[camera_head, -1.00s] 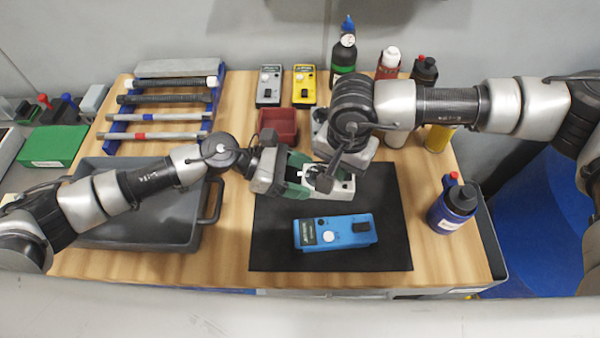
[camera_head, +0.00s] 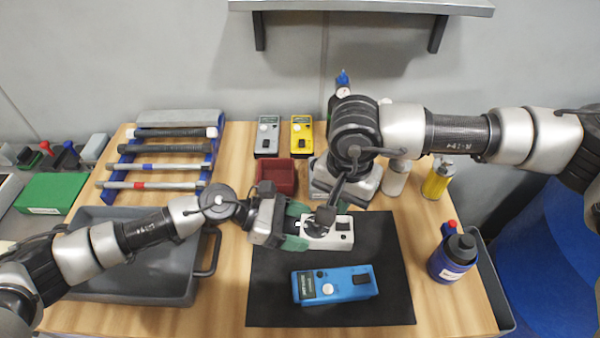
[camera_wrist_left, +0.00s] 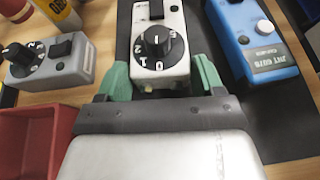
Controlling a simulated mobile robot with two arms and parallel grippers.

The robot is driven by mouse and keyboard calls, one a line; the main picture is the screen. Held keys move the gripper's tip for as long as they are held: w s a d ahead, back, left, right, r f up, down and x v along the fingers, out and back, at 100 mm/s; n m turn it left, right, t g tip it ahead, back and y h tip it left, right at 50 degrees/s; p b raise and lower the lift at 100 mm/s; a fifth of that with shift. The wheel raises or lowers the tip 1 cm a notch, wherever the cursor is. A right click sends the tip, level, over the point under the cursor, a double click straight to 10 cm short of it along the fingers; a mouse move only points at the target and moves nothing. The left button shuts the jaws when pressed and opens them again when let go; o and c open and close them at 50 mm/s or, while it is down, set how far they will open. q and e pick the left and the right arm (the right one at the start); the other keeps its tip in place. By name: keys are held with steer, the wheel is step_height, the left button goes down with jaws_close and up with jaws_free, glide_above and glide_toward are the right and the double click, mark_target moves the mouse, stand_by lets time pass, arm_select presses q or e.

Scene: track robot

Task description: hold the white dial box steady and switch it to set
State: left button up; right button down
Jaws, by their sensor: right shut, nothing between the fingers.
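The white dial box (camera_head: 338,238) lies on the black mat, partly hidden in the head view by my grippers. The left wrist view shows its white body (camera_wrist_left: 172,69), a black round dial (camera_wrist_left: 158,42) with numbers around it, and a black switch (camera_wrist_left: 150,10) beyond. My left gripper (camera_head: 296,226) has its green fingers on either side of the box's near end. They look closed against its sides in the left wrist view (camera_wrist_left: 163,78). My right gripper (camera_head: 325,216) is shut and empty, tip down over the box's dial end; I cannot tell if it touches.
Grey (camera_head: 267,145) and yellow (camera_head: 301,146) dial boxes stand behind, near a red bin (camera_head: 276,165). A grey tray (camera_head: 150,285) is left, a blue bottle (camera_head: 452,262) right.

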arm_select(q)
steer(key=o, duration=0.4)
